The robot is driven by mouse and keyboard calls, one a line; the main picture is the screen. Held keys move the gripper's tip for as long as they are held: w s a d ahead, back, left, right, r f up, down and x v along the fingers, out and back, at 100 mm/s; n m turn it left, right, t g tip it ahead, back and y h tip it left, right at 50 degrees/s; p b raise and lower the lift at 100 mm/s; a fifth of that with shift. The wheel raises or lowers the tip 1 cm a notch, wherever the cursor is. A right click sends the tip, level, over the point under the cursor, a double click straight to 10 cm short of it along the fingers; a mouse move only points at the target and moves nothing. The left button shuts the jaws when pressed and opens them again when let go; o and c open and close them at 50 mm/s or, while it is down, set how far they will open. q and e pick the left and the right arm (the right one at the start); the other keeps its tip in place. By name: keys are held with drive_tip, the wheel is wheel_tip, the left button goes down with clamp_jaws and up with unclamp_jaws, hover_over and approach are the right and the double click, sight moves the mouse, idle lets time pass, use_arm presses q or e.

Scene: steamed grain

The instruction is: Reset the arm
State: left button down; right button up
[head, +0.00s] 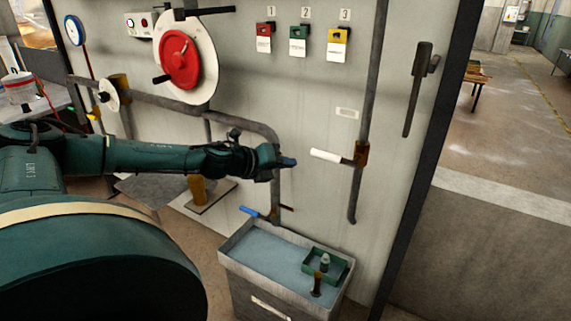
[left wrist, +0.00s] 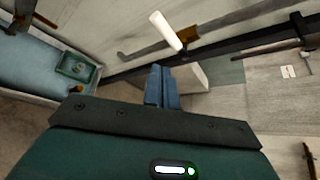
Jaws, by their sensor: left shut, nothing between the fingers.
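My left arm reaches in from the left in the head view, and its gripper (head: 288,162) is in front of the pale wall panel. The left gripper also shows in the left wrist view (left wrist: 162,88), with its blue fingers together and nothing between them. A white-handled lever (head: 327,156) on a pipe is to the right of the gripper, apart from it. The same white handle shows in the left wrist view (left wrist: 165,30), beyond the fingertips. My right gripper is not in view.
A grey water tank (head: 262,258) with a small green tray (head: 310,268) stands below the arm. A red wheel (head: 180,60) on a white disc, pipes and three numbered tags (head: 299,40) are on the panel. A dark handle (head: 417,90) is farther right. Open floor lies beyond.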

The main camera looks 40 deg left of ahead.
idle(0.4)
use_arm(q)
drive_tip(key=s+d+f+n+g+h, duration=0.1)
drive_tip(key=s+d+f+n, duration=0.3)
drive_tip(key=d+f, duration=0.45)
drive_tip(key=s+d+f+n+h, duration=0.1)
drive_tip(key=s+d+f+n, duration=0.1)
drive_tip(key=d+f+n, duration=0.45)
drive_tip(key=s+d+f+n+g+y, duration=0.1)
drive_tip(key=s+d+f+n+g, duration=0.1)
drive_tip(key=s+d+f+n, duration=1.1)
drive_tip(key=s+d+n, duration=0.2)
drive_tip(key=s, duration=0.1)
drive_tip(key=shift+d+f+g+y, duration=0.15)
drive_tip(key=shift+d+g+y, duration=0.15)
drive_tip(key=shift+d+y, duration=0.1)
